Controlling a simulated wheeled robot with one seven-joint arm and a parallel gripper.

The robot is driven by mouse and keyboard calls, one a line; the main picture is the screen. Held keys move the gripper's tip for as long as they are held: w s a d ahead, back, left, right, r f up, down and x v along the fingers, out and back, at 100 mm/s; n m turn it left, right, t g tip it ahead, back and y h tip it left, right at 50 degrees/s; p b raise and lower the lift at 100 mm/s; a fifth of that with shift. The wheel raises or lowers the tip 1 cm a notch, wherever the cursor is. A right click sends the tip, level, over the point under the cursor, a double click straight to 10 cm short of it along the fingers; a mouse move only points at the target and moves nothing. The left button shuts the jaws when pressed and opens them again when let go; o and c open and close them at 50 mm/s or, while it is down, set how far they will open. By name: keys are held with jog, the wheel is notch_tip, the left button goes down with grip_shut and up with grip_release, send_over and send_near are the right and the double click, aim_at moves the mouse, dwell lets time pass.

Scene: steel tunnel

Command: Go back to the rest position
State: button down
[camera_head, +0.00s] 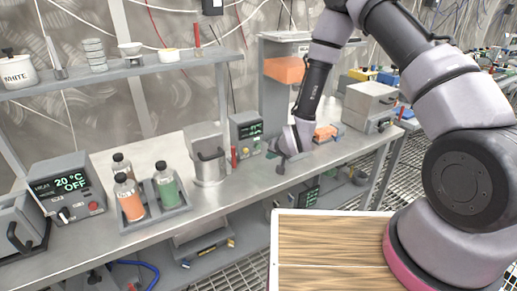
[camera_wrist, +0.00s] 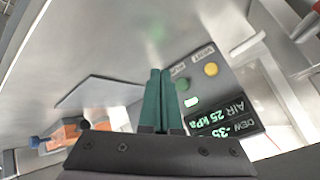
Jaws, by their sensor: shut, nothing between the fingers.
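My gripper (camera_head: 276,150) is low over the steel bench (camera_head: 225,195), close to a grey box with a green display (camera_head: 247,132). In the wrist view its two green fingers (camera_wrist: 160,80) are pressed together with nothing between them. The arm reaches in from the right and bends down to the bench. The wrist view shows the display box's panel (camera_wrist: 215,100) to the right of the fingers, with a yellow button, a green button and the reading "AIR 25 kPa". I cannot tell whether the fingertips touch anything.
Near my gripper are a grey canister (camera_head: 207,155), an orange item (camera_head: 325,133) and a tall grey stand with an orange panel (camera_head: 284,70). A bottle tray (camera_head: 155,215) and a heater box (camera_head: 68,185) stand left. A shelf (camera_head: 120,72) runs above the bench.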

jog(key=shift+d+r, duration=0.1)
jog(key=d+r+h, duration=0.1)
jog(key=d+r, duration=0.4)
jog(key=r, duration=0.5)
jog(key=d+r, duration=0.4)
jog(key=r, duration=0.6)
jog(key=d+r+h, duration=0.1)
jog(key=d+r, duration=0.4)
jog(key=r, duration=0.5)
jog(key=s+d+r, duration=0.3)
jog(key=s+r, duration=0.2)
jog(key=s, duration=0.3)
jog(key=s+d+r+m, duration=0.1)
jog(key=s+d+r, duration=0.3)
jog(key=s+r, duration=0.2)
jog(key=s+d+r+m, duration=0.1)
jog(key=s+d+r, duration=0.3)
jog(key=s, duration=0.6)
jog(key=shift+s+r+g, duration=0.3)
jog(key=shift+s+r, duration=0.1)
jog(key=shift+r, duration=0.3)
